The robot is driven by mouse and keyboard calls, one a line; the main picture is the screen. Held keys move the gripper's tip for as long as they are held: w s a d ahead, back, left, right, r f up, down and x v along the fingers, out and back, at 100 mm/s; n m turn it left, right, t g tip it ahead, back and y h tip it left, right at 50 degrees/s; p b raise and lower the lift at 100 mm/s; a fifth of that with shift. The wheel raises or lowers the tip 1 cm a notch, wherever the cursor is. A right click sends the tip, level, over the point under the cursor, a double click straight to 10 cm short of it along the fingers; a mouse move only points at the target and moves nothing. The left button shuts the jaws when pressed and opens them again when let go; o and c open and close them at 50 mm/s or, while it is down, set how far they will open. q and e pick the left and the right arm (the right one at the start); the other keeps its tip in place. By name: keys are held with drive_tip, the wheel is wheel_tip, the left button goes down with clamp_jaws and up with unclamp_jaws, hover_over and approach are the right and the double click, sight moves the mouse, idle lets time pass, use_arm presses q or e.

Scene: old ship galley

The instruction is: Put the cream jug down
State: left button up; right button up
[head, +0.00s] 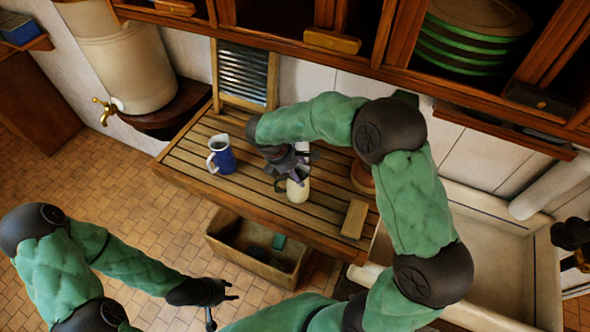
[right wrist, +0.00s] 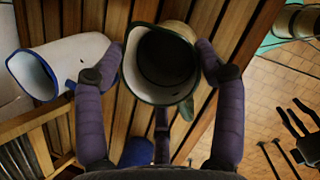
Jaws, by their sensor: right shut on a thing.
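The cream jug (head: 298,190) is upright over the slatted wooden worktop (head: 255,205), a little left of the wooden block. My right gripper (head: 290,177) is shut on it. In the right wrist view the jug (right wrist: 166,62) shows its open mouth with a dark green rim, one purple finger on each side. I cannot tell whether its base touches the slats. My left gripper (head: 233,291) is open and empty, low in front of the worktop, away from the jug.
A blue jug (head: 222,160) stands left on the worktop. A white blue-rimmed jug (right wrist: 65,68) is close beside the right gripper. A washboard (head: 243,75) leans behind. A wooden block (head: 354,219) lies at right, before the sink (head: 488,240). Slats at front left are clear.

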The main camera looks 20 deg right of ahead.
drive_tip(key=o, duration=1.7)
drive_tip(key=v, duration=1.2)
